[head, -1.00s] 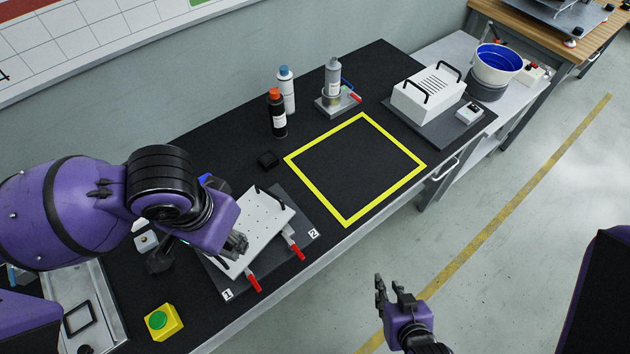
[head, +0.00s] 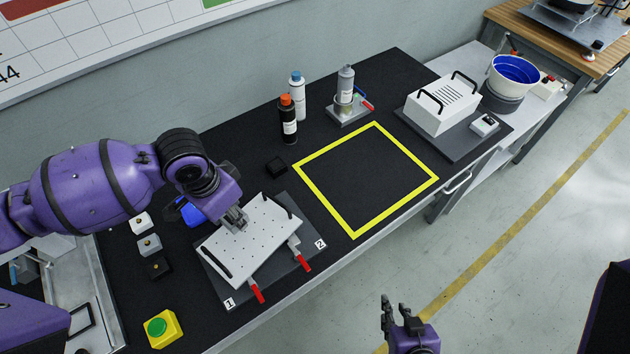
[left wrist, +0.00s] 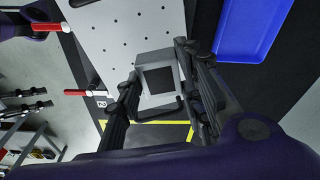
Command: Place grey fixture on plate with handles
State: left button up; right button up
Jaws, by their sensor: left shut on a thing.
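My left gripper (head: 236,222) is over the white perforated plate (head: 252,248) with two black handles, near its back edge. In the left wrist view, its fingers (left wrist: 155,95) are shut on the grey fixture (left wrist: 141,72), a small grey block with a dark square face. The plate (left wrist: 120,30) shows behind it. In the head view the gripper mostly hides the fixture, and I cannot tell whether it touches the plate. My right gripper (head: 397,308) is open and empty, beyond the table's front edge.
Red-handled clamps (head: 303,262) line the plate's front side. Small white, grey (head: 150,245) and black blocks stand left of it, with a blue bin (head: 190,213) behind. A yellow-outlined square (head: 365,180) is clear. Bottles (head: 288,120) stand at the back.

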pick_arm(q)
jog(key=shift+w+a+f, duration=0.15)
jog(key=shift+w+f, duration=0.15)
jog(key=shift+f, duration=0.1)
jog(key=f, duration=0.3)
jog(key=shift+w+a+f, duration=0.1)
jog(key=shift+w+f, duration=0.1)
jog(key=shift+w, duration=0.05)
jog(key=shift+f, duration=0.2)
grip_shut()
jog(key=o, duration=0.8)
grip_release()
jog(key=o, duration=0.5)
jog(key=shift+c, duration=0.2)
jog(key=shift+r, duration=0.1)
